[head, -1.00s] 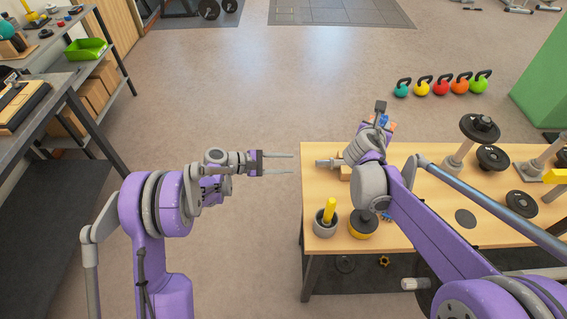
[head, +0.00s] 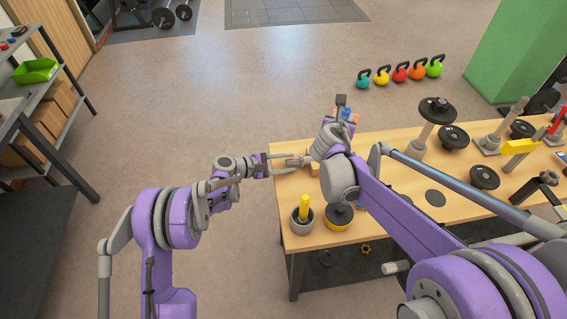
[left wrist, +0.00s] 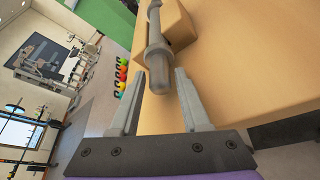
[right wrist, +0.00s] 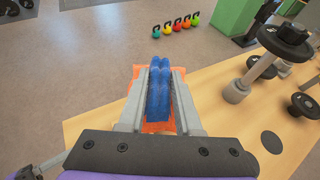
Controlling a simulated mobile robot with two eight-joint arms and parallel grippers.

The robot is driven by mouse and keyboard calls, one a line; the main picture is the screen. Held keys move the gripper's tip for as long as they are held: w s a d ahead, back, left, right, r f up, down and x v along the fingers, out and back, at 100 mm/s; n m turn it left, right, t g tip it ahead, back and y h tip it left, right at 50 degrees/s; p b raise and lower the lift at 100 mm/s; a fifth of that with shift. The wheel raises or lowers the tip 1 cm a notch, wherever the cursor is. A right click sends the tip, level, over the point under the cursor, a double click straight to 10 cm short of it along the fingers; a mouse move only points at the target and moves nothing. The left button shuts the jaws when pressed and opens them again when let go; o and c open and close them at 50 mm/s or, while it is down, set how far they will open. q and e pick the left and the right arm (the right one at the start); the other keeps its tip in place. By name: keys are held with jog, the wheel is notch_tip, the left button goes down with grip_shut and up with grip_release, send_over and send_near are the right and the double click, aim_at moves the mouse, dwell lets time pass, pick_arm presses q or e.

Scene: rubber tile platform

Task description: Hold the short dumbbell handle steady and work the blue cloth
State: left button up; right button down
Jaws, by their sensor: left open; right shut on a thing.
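The short dumbbell handle (left wrist: 157,45) is a grey metal bar lying on a wooden block (left wrist: 178,22) on the table. My left gripper (head: 286,164) is open at the handle's near end. In the left wrist view the handle's end (left wrist: 160,74) points in between the two fingertips (left wrist: 155,85), with gaps on both sides. My right gripper (right wrist: 158,80) is shut on the folded blue cloth (right wrist: 158,95). An orange object (right wrist: 138,72) shows behind and below the cloth. In the head view my right arm hides most of the handle.
The wooden table (head: 395,150) carries a grey cup with a yellow grip (head: 303,213), a yellow-and-black round container (head: 338,216), and weight plates on posts (head: 436,112) to the right. Several kettlebells (head: 400,72) stand on the floor beyond. Open floor lies left of the table.

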pick_arm(q)
grip_shut()
dwell(2.2)
pick_arm(e)
jog(key=shift+w+a+f, duration=0.1)
jog(key=shift+a+f, duration=0.9)
jog(key=shift+f, duration=1)
jog(key=shift+w+a+f, duration=0.1)
jog(key=shift+a+f, duration=0.85)
jog(key=shift+f, duration=1.05)
jog(key=shift+w+a+f, duration=0.1)
jog(key=shift+a+f, duration=0.9)
jog(key=shift+f, duration=1.1)
